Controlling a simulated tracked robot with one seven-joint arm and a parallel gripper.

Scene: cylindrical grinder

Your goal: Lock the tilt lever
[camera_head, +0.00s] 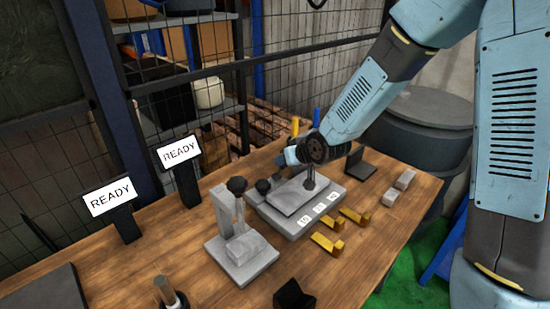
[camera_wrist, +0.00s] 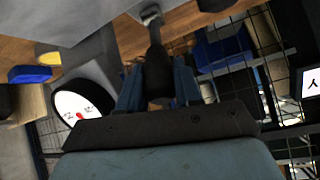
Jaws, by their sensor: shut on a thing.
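The grey grinder fixture (camera_head: 292,212) sits on the wooden bench, with a flat plate on top and white number labels along its front. In the wrist view, a dark lever handle (camera_wrist: 156,68) on a pale metal end (camera_wrist: 150,14) stands between the two blue fingers of my gripper (camera_wrist: 157,82). The fingers are shut on this handle, which looks like the tilt lever. In the head view my gripper (camera_head: 284,159) is at the back of the fixture, and the handle in it is not clearly visible. A black knob (camera_head: 262,186) shows at the fixture's left end.
A grey stand with a black ball knob (camera_head: 241,252) is left of the fixture. Yellow blocks (camera_head: 327,243) and grey blocks (camera_head: 398,189) lie at its front and right. A dial with a red needle (camera_wrist: 82,104) is close to my gripper. Two READY signs (camera_head: 110,198) stand at the back left.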

